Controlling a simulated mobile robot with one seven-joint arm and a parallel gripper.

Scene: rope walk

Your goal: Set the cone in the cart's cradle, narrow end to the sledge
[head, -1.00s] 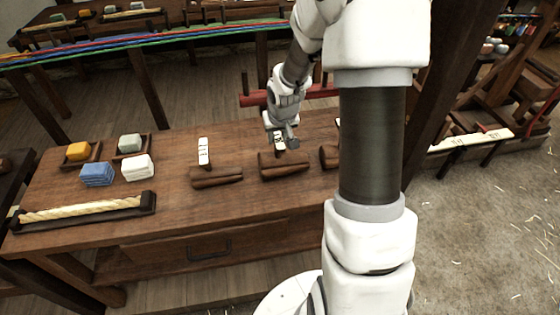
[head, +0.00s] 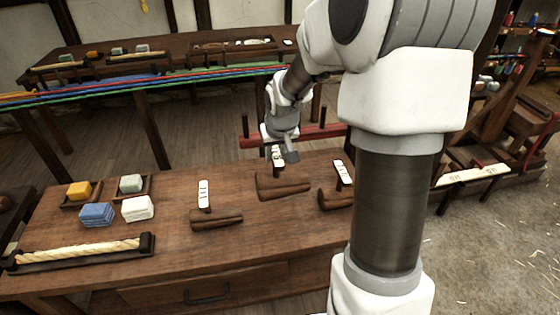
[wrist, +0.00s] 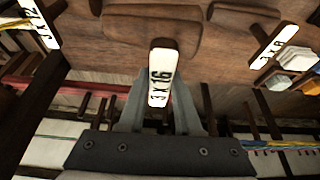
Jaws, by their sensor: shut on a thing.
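My gripper (head: 283,158) is shut on the upright handle of the middle wooden cone (head: 284,187). The cone hangs on its side a little above the workbench. Its handle carries a white tag (wrist: 160,78) reading 3 X 16 between my fingers in the wrist view. I cannot tell clearly which end is narrow. A red beam with upright pegs (head: 320,133), perhaps part of the cart, is behind the bench. My arm hides part of the area to its right. I cannot make out the cradle. A low wooden frame (head: 510,165), perhaps the sledge, is at right.
Two similar tagged cones lie on the workbench (head: 130,255), one at left (head: 216,219) and one at right (head: 332,200). Coloured blocks and a rope piece in a tray (head: 80,257) occupy the bench's left. Coloured strands (head: 130,82) stretch behind it.

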